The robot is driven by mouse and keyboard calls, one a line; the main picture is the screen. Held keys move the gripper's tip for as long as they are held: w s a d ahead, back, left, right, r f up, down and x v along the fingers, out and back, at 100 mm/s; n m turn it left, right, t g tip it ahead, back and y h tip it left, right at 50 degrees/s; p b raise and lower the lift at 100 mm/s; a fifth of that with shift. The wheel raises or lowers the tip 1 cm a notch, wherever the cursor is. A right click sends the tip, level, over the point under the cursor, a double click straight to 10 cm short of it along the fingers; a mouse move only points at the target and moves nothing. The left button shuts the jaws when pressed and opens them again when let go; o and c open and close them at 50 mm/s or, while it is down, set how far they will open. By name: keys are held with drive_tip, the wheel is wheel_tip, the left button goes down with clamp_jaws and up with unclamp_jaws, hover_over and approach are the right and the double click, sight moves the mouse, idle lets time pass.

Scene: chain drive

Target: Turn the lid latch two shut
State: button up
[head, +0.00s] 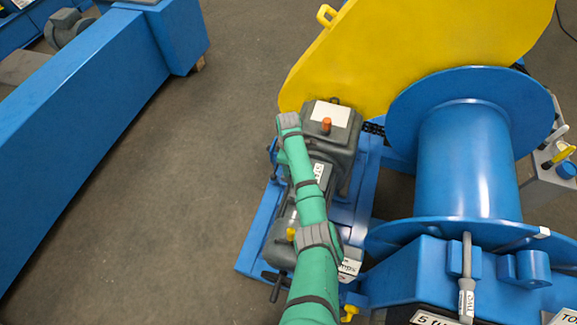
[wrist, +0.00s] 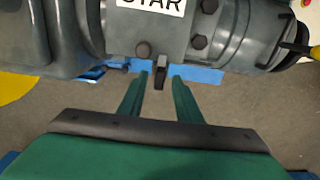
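In the wrist view a dark grey box with a white label reading "STAR" (wrist: 150,5) sits at the top. In the head view my green arm lies over the grey motor (head: 285,235) and hides the latch and my fingers.
A yellow guard (head: 375,50) and a blue drum (head: 465,160) stand right of the motor. A grey gearbox (head: 335,150) with an orange plug adjoins it. A long blue beam (head: 90,120) runs at the left, with bare floor (head: 190,170) between.

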wheel_tip(320, 180, up, 11)
drive_tip(key=shift+f, duration=0.2)
idle(0.6)
drive_tip(key=s+a+f+m+t+y, duration=0.35)
drive_tip(key=s+a+f, duration=0.45)
drive_tip(key=a+f, duration=0.4)
drive_tip(key=s+a+f+m+t, duration=0.2)
drive_tip(key=s+m+t, duration=0.25)
drive_tip(key=s, duration=0.75)
drive_tip(key=s+d+r+m+t+h, duration=0.1)
drive_tip(key=s+d+r+m+t, duration=0.2)
drive_tip(key=s, duration=0.5)
drive_tip(key=s+d+r+m+t+h, duration=0.15)
drive_tip(key=s+d+r, duration=0.25)
drive_tip(key=s, duration=0.4)
drive_tip(key=s+d+r+t, duration=0.1)
drive_tip(key=s+d+r, duration=0.1)
drive_tip(key=s+r, duration=0.2)
drive_tip(key=s+d+r+m+t, duration=0.1)
drive_tip(key=s+r, duration=0.3)
drive_tip(key=r, duration=0.4)
drive_tip(key=s+d+r+m+t+h, duration=0.1)
drive_tip(key=s+d+r, duration=0.3)
drive_tip(key=r, duration=0.2)
drive_tip(key=shift+r, duration=0.25)
